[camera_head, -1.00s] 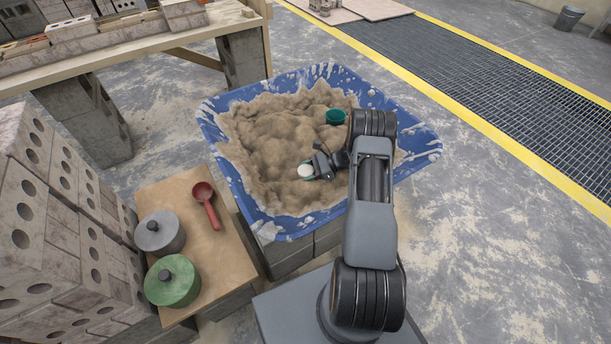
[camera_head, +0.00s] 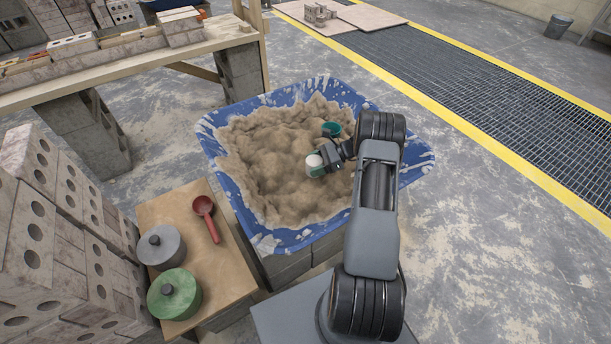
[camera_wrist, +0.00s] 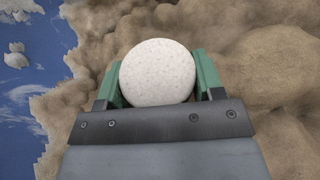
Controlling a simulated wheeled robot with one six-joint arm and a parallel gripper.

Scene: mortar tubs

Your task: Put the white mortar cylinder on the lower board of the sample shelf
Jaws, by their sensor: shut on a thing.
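The white mortar cylinder (camera_head: 314,160) is between the fingers of my gripper (camera_head: 318,168), over the sand in the blue tub. In the wrist view the cylinder's round, speckled white end (camera_wrist: 157,71) faces the camera, with a green finger of my gripper (camera_wrist: 157,82) on each side. The gripper is shut on it. Its lower part is hidden in the head view, and I cannot tell how high it is above the sand. I cannot make out the sample shelf for certain in these views.
A board (camera_head: 225,265) at left bears a red scoop (camera_head: 205,207), a grey pot (camera_head: 161,247) and a green pot (camera_head: 174,294). Perforated bricks (camera_head: 60,230) stand left; a brick-laden bench (camera_head: 120,62) is behind.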

